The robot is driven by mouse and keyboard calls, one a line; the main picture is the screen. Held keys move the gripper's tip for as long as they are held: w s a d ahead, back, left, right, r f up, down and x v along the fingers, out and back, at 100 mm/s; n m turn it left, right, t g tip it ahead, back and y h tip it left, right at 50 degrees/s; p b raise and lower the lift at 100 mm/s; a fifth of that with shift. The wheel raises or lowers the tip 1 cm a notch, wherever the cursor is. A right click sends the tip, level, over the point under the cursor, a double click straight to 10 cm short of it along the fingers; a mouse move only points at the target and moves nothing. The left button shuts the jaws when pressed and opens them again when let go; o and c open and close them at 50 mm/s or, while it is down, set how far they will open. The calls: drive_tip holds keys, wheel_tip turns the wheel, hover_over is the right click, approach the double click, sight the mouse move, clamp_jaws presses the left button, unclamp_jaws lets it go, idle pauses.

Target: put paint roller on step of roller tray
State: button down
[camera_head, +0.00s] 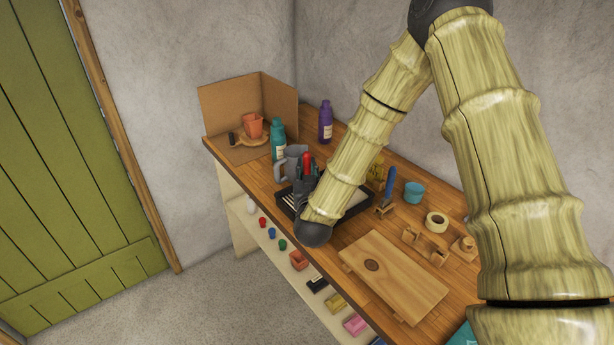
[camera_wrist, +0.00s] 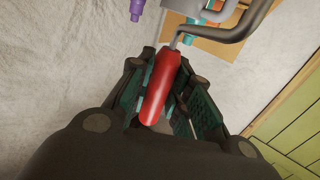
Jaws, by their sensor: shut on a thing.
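The paint roller has a red handle (camera_head: 308,163), which stands up from my gripper (camera_head: 306,180) in the head view. In the wrist view the red handle (camera_wrist: 161,88) lies between the two dark green-padded fingers of my gripper (camera_wrist: 165,95), which is shut on it. A dark bent rod (camera_wrist: 245,27) runs on from the handle's top end. The roller's sleeve cannot be made out clearly. The black roller tray (camera_head: 356,208) lies on the bench beneath and behind my gripper and arm. Its light striped part (camera_head: 287,198) shows at the left; my arm hides its middle.
A grey jug (camera_head: 281,170), teal bottle (camera_head: 278,140) and purple bottle (camera_head: 325,122) stand close behind my gripper. A cardboard screen (camera_head: 230,105) is at the far end. Shelves below hold small items.

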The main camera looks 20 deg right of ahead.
drive_tip(key=shift+w+d+f+p, duration=0.1)
drive_tip(key=shift+f+p, duration=0.4)
drive_tip(key=shift+f, duration=0.25)
drive_tip(key=shift+w+d+f+p, duration=0.1)
drive_tip(key=shift+f+p, duration=0.4)
drive_tip(key=shift+f, duration=0.45)
drive_tip(key=shift+f, duration=0.2)
drive_tip(key=c, duration=1.3)
unclamp_jaws()
drive_tip(key=shift+s+r, duration=0.1)
drive_tip(key=shift+r, duration=0.1)
drive_tip(key=b+v, duration=0.4)
drive_tip(key=v, duration=0.6)
drive_tip(key=shift+s+f, duration=0.1)
drive_tip(key=shift+s, duration=0.15)
drive_tip(key=shift+s+a, duration=0.2)
drive_tip(key=shift+s, duration=0.5)
